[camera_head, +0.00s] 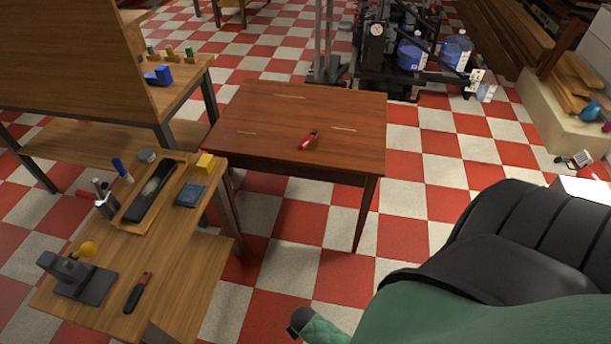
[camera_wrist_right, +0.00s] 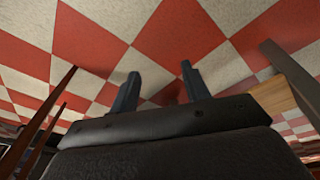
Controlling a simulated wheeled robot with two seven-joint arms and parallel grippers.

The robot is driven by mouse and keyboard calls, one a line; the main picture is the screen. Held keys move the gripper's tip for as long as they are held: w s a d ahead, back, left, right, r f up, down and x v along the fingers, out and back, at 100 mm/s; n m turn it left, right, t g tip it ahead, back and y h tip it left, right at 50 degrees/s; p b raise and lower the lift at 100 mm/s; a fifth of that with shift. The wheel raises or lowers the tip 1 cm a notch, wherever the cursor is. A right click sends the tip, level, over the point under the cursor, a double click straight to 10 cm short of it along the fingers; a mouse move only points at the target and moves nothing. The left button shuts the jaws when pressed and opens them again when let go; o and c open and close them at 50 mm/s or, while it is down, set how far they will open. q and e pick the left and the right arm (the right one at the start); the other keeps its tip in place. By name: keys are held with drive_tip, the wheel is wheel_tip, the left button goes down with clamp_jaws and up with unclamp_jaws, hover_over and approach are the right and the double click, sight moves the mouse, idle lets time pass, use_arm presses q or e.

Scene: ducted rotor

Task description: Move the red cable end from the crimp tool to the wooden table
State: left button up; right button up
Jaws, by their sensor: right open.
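A small red object (camera_head: 309,141), which looks like the red cable end, lies on the wooden table (camera_head: 270,115) near its right front part. I cannot make out its fine shape. A grey device with a yellow ball (camera_head: 78,275) stands on the workbench at the lower left. I cannot tell which item is the crimp tool. My right gripper (camera_wrist_right: 158,88) is open and empty in the right wrist view, with checkered floor beyond its fingers. My left gripper is not in view.
Most of the wooden table is bare.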

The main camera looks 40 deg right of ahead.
drive_tip(key=s+a+f+n+y, duration=0.1)
drive_tip(key=s+a, duration=0.2)
drive_tip(key=s, duration=0.4)
drive_tip(key=shift+s+a+f+g, duration=0.2)
drive_tip(key=shift+a+g, duration=0.1)
drive_tip(key=shift+g, duration=0.1)
drive_tip(key=shift+w, duration=0.1)
idle(0.6)
